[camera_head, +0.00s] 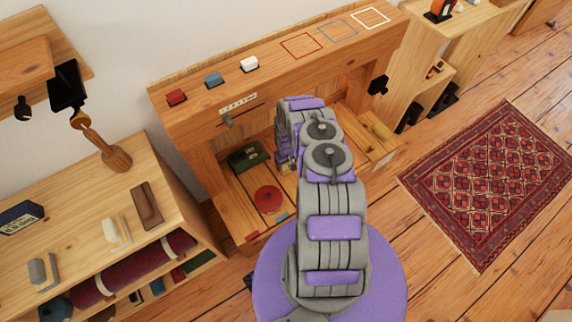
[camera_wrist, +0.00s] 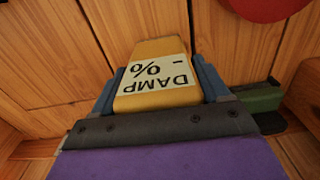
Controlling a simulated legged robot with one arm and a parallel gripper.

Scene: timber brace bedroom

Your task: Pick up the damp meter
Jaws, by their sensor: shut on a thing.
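The damp meter (camera_wrist: 158,48) is a yellow block with a white label reading "DAMP %", upside down in the wrist view. My gripper (camera_wrist: 160,84) is shut on it, with one blue finger against each side. Wooden planks lie behind the meter; I cannot tell how far it is from them. In the head view my arm reaches into the open wooden bench, and the arm hides the gripper and the meter.
A red disc (camera_head: 267,199) and a dark green box (camera_head: 247,155) lie in the bench's tray. Red, blue and white blocks sit on the bench's top ledge (camera_head: 275,66). A shelf unit (camera_head: 82,190) stands left. A patterned rug (camera_head: 490,180) covers floor at right.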

